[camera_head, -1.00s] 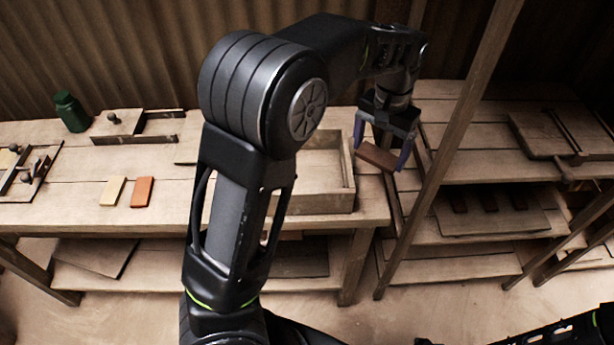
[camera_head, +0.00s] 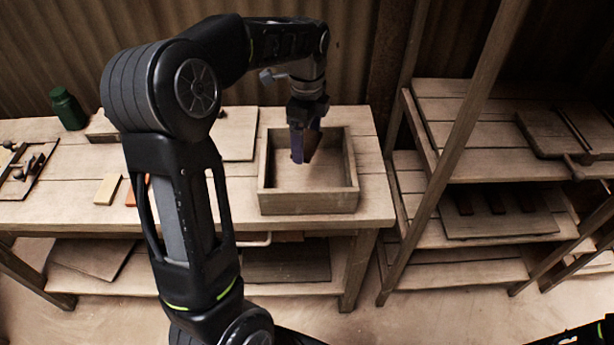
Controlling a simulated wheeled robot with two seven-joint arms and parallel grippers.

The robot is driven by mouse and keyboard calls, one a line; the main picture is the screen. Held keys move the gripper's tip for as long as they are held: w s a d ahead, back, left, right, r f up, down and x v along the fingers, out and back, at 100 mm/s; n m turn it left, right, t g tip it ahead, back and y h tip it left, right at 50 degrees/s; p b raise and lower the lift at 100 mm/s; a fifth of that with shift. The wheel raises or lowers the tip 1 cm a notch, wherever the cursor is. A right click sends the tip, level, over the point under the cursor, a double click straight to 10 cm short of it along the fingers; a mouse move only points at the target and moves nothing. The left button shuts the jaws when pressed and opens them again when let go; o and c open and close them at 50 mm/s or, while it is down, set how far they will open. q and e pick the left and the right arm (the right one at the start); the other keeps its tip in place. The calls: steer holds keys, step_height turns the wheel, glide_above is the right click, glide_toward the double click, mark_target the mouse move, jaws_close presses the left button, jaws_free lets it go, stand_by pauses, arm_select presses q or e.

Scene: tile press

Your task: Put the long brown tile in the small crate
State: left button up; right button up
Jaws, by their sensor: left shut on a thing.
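My left gripper (camera_head: 304,152) is over the small wooden crate (camera_head: 308,203) at the right end of the bench. It is shut on the long brown tile (camera_head: 313,145), which is seen nearly end-on and partly hidden by the fingers. The tile appears to be above the crate's floor or inside its walls; the exact height is hard to tell. The crate is open at the top and its visible floor is bare. My right gripper does not show; only a dark part of my own body is at the lower right corner.
A yellow tile (camera_head: 107,189) and a partly hidden orange tile (camera_head: 131,196) lie on the bench (camera_head: 60,213) left of the crate. A green bottle (camera_head: 68,108) stands at the back left. Wooden shelves (camera_head: 490,160) with a slanting post stand right of the bench.

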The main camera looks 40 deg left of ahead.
arm_select(q)
steer(key=shift+f, duration=0.1)
glide_above(307, 176)
step_height(307, 176, down, 6)
steer(key=shift+f, duration=0.1)
stand_by(0.4)
steer(key=shift+f+p, duration=0.45)
steer(key=shift+f, duration=1.35)
steer(key=shift+f, duration=0.15)
steer(key=o, duration=1.3)
